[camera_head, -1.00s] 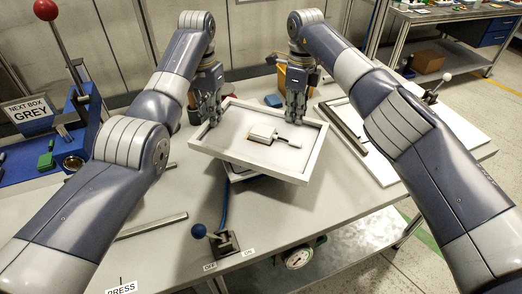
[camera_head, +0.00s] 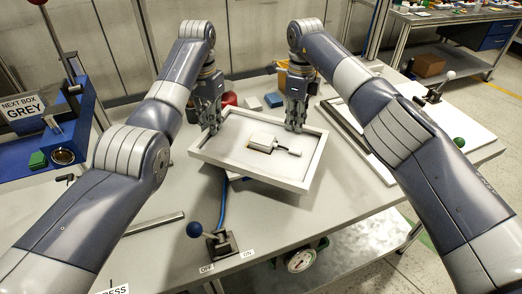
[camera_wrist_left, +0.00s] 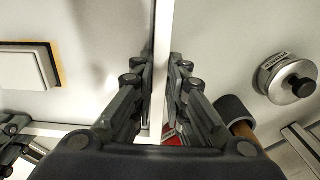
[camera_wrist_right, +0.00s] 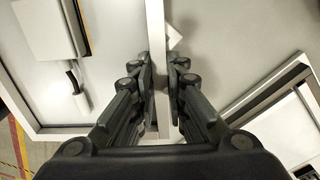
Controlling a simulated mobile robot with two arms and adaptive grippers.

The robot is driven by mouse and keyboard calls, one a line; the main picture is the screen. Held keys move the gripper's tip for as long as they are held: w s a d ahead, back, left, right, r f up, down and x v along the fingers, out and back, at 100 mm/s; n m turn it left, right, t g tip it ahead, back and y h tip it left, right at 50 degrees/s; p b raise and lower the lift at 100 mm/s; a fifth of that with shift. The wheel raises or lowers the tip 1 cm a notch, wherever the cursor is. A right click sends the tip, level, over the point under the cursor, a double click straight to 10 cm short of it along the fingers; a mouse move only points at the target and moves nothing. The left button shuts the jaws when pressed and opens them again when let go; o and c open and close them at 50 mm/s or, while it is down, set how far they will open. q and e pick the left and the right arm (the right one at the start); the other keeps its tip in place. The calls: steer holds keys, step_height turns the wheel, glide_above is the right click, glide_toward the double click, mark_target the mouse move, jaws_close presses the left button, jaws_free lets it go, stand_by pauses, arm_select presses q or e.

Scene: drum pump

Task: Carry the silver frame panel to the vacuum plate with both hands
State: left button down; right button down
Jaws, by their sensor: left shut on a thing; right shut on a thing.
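The silver frame panel (camera_head: 225,165) is a pale rectangular frame with a white inner face, held above the table in the head view. A small white block with a dark cable and plug (camera_head: 268,143) lies on its inner face. My left gripper (camera_head: 214,128) is shut on the frame's far-left rim; the rim runs between its fingers in the left wrist view (camera_wrist_left: 161,75). My right gripper (camera_head: 296,127) is shut on the far rim near the right corner, also seen in the right wrist view (camera_wrist_right: 157,70). I cannot tell which thing is the vacuum plate.
A blue-knobbed lever (camera_head: 196,230) with OFF and ON labels stands at the front edge, above a gauge (camera_head: 300,261). A white board with a dark-edged frame (camera_head: 350,130) lies right. A blue press (camera_head: 70,135) stands left. A silver lidded pot (camera_wrist_left: 290,78) is near my left gripper.

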arm_select(q)
steer(key=c, duration=1.6)
jaws_free()
steer(key=shift+f, duration=0.15)
arm_select(e)
steer(key=c, duration=1.6)
jaws_free()
steer(key=shift+f, duration=0.1)
arm_select(q)
steer(key=shift+s, duration=0.1)
steer(key=shift+r, duration=0.2)
steer(key=shift+r, duration=0.35)
step_height(320, 180, up, 6)
steer(key=shift+r, duration=0.3)
arm_select(e)
step_height(320, 180, up, 12)
steer(key=shift+s, duration=0.15)
